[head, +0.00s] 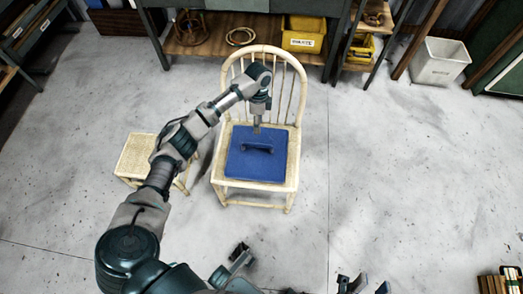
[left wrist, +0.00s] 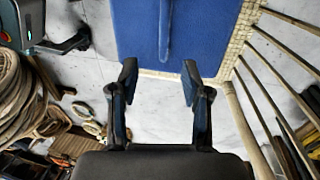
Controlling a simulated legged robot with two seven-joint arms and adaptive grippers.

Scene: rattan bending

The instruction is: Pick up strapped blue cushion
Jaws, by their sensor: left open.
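The blue cushion (head: 240,168) lies on the woven seat of the pale rattan chair (head: 228,188). Its dark blue strap (head: 257,148) stands up as a low loop across the middle. My left gripper (head: 257,126) points down above the cushion, close to the strap. In the left wrist view, the left gripper (left wrist: 160,79) is open and empty, its two fingers apart; the cushion (left wrist: 200,35) and its strap (left wrist: 165,28) lie beyond the fingertips. The fingers of my right gripper (head: 364,286) show apart at the bottom edge of the head view, with nothing visible between them.
The curved chair back (head: 293,75) rises behind the cushion. A small woven stool (head: 134,158) stands left of the chair. A bench with a yellow bin (head: 303,38) is behind, and a white bin (head: 440,62) stands at back right. The floor right of the chair is clear.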

